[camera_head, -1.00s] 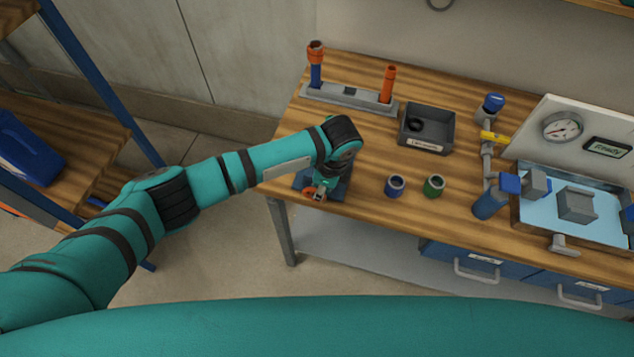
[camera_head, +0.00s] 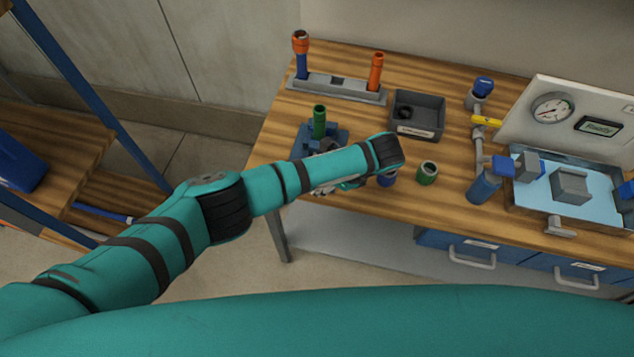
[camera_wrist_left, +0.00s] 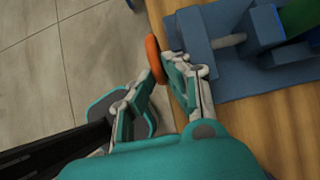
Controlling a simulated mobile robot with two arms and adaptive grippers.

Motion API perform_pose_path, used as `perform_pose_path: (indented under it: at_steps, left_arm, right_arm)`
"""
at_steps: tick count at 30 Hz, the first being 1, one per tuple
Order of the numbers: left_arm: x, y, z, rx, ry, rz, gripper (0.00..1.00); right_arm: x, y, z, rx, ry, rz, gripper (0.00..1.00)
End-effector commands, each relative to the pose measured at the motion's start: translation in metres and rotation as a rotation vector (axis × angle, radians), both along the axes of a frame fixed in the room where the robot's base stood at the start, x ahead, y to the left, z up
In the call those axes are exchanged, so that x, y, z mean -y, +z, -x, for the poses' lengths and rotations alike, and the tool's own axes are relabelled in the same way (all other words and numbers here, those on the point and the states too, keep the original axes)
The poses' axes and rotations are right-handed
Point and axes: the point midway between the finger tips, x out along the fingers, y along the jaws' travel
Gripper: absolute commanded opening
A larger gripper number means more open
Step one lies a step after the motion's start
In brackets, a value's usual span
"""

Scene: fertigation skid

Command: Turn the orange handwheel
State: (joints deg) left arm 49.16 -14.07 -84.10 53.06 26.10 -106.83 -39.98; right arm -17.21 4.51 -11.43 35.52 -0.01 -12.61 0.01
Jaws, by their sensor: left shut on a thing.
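The orange handwheel (camera_wrist_left: 154,60) shows edge-on at the front of a blue vise (camera_wrist_left: 208,50) in the left wrist view. My left gripper (camera_wrist_left: 165,82) is shut on the handwheel, with its fingers on either side of the rim. In the head view my forearm hides the handwheel and most of the gripper. The blue vise (camera_head: 301,147) stands at the bench's left end, partly behind my arm. A green cylinder (camera_head: 319,122) stands upright at the vise. My right gripper is not in view.
A blue cup (camera_head: 388,180) sits close by my wrist, and a green cup (camera_head: 427,173) stands to its right. A grey bin (camera_head: 418,114) and a rack (camera_head: 335,88) with two upright orange-topped pieces are behind. Piping and a gauge panel (camera_head: 588,108) fill the right.

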Motion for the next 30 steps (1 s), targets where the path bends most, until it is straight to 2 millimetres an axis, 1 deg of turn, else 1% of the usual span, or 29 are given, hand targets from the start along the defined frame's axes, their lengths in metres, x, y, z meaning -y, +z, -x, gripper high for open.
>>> perform_pose_path:
  at_steps: [8,9,10,11,23,26,30]
  left_arm:
    - [0.000,0.000,0.000,0.001,-0.001,-0.001,0.00]
    - [0.000,0.000,0.000,0.001,-0.001,-0.001,0.16]
    - [0.000,0.000,0.000,0.001,-0.001,-0.001,0.20]
    - [0.000,0.000,0.000,0.001,-0.001,-0.001,0.21]
    - [0.000,0.000,0.000,-0.001,0.001,0.002,0.21]
    - [-0.002,0.002,0.000,-0.008,0.001,0.023,0.21]
    - [-0.006,0.008,-0.002,-0.036,0.003,0.113,0.21]
  right_arm:
    - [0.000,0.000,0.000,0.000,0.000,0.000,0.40]
    - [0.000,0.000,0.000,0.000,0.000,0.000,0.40]
    - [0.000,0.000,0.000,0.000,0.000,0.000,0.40]
    - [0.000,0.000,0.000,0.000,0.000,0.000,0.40]
    - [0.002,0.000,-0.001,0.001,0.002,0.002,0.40]
    - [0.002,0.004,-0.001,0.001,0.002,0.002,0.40]
    - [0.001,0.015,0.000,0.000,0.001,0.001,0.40]
